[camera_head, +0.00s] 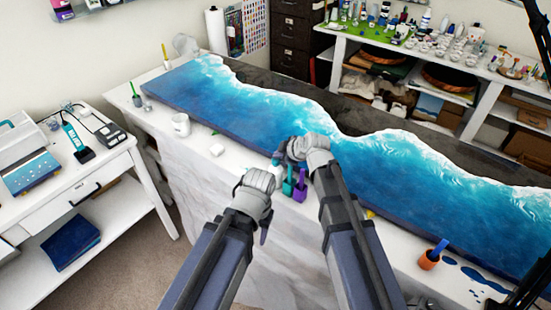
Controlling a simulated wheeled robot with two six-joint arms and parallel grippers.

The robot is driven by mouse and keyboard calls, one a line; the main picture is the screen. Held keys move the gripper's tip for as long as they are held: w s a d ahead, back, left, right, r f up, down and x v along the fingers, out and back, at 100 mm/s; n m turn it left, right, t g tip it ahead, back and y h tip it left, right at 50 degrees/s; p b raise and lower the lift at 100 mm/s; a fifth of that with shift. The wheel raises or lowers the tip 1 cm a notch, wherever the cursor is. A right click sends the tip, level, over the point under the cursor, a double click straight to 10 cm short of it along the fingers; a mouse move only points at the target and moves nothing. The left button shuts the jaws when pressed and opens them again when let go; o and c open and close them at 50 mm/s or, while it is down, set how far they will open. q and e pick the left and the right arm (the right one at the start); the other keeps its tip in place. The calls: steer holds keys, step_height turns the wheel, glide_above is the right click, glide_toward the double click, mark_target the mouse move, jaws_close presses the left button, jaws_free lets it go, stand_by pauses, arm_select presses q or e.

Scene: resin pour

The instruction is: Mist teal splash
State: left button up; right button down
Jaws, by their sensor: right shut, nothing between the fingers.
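A long resin panel (235,110) with a blue and teal wave, white foam and a dark strip lies on the white-covered worktable. A small teal container (289,182) and a purple one (300,188) stand at the table's front edge, partly hidden by my grippers. My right gripper (292,150) is shut and empty, over the panel's front edge just above these containers. My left gripper (258,182) is left of the teal container, at the table's front edge. Its fingers are hard to make out, and whether it holds anything is unclear.
A white mug (181,125) and a small white block (217,150) stand left along the table edge. An orange cup (429,260) with a blue stick stands at the right. A white side desk (50,190) is at left. Shelves with bottles and cups stand behind.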

mark_target(278, 161)
steer(key=shift+r, duration=0.25)
steer(key=shift+r, duration=0.1)
step_height(278, 161, up, 6)
steer(key=p, duration=0.6)
stand_by(0.7)
steer(key=s+d+f+m+g+h+b, duration=0.1)
steer(key=s+f+m, duration=0.3)
steer(key=s, duration=0.4)
steer(key=s+d+f+m+g+h+b, duration=0.2)
steer(key=s+f+m+g+h+b, duration=0.1)
steer(key=s, duration=0.6)
steer(key=s+d+f+m+g+h+b, duration=0.2)
steer(key=s+f+m, duration=0.3)
steer(key=s, duration=0.4)
steer(key=shift+f+g+h, duration=0.4)
steer(key=shift+f+g, duration=0.15)
steer(key=shift+g, duration=0.35)
